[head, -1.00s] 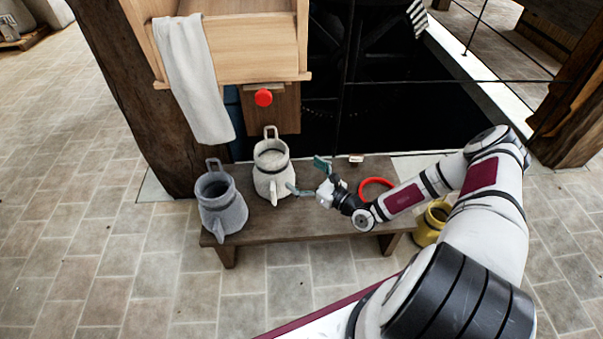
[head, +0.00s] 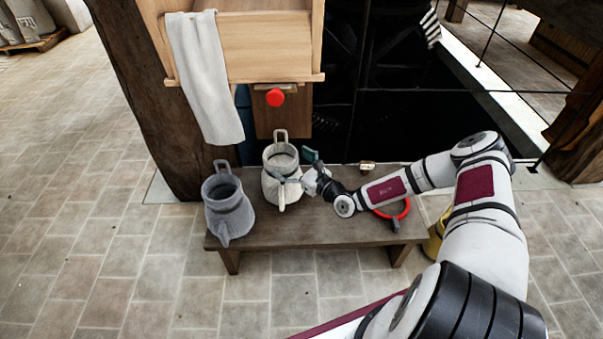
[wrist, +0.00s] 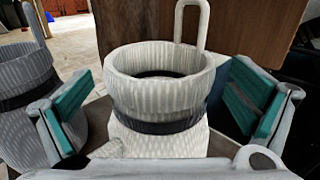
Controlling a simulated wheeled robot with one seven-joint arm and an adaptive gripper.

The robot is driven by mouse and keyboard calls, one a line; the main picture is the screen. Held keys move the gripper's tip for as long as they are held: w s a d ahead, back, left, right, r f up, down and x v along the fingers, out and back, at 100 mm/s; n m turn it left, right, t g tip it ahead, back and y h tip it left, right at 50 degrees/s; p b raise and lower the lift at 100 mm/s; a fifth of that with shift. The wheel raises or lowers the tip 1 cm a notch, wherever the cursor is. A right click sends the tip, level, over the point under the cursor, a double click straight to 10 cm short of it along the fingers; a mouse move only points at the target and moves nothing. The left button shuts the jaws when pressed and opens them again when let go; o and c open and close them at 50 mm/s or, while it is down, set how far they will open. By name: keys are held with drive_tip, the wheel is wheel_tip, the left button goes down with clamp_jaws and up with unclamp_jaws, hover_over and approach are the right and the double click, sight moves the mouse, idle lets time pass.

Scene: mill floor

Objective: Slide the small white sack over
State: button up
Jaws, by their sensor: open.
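The small white sack (head: 281,184) stands upright on the wooden bench (head: 330,228), left of the bench's middle. It has an open round mouth, a dark band around its neck and a loop handle at the back. My gripper (head: 295,170) is open and reaches it from the right. In the wrist view, the white sack (wrist: 160,95) stands between the two teal-padded fingers of my gripper (wrist: 165,112), with a gap showing beside each pad at the level of the neck.
A grey sack (head: 228,208) stands close to the left on the bench. A red ring (head: 403,210) and a small tag-like item (head: 367,166) lie to the right. A wooden chute (head: 262,45) with a draped cloth (head: 207,85) and red knob (head: 275,97) hangs behind.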

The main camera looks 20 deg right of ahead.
sight(271, 148)
drive_tip(key=shift+b+x, duration=0.55)
drive_tip(key=shift+x, duration=1.55)
